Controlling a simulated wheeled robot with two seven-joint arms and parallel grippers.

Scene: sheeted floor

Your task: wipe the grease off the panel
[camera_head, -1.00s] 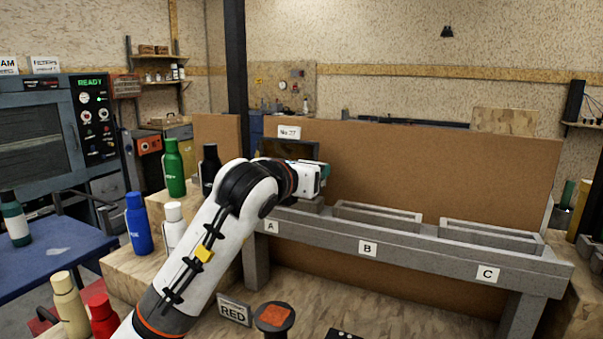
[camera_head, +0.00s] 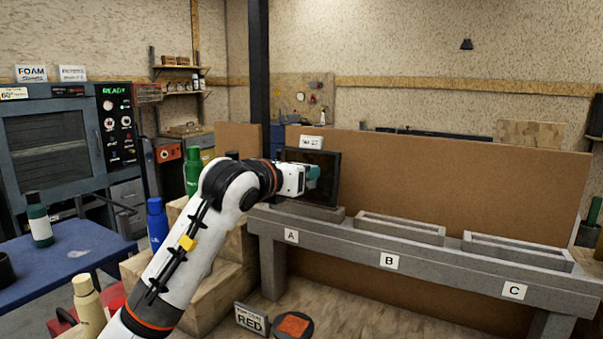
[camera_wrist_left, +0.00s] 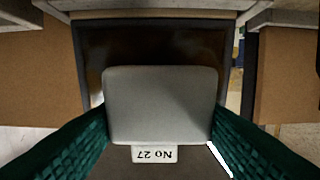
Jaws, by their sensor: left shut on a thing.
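My left gripper (camera_head: 314,176) is in front of the panel. Its green fingers are shut on a light grey pad (camera_wrist_left: 160,100), which covers part of the panel. I cannot tell whether the pad touches it. My right gripper is not in view.
A grey ledge (camera_head: 340,236) carries troughs marked A, B and C before a brown board (camera_head: 450,180). Bottles, including a blue one (camera_head: 157,222) and a cream one (camera_head: 88,305), stand left of my arm. A "RED" sign (camera_head: 250,320) is below.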

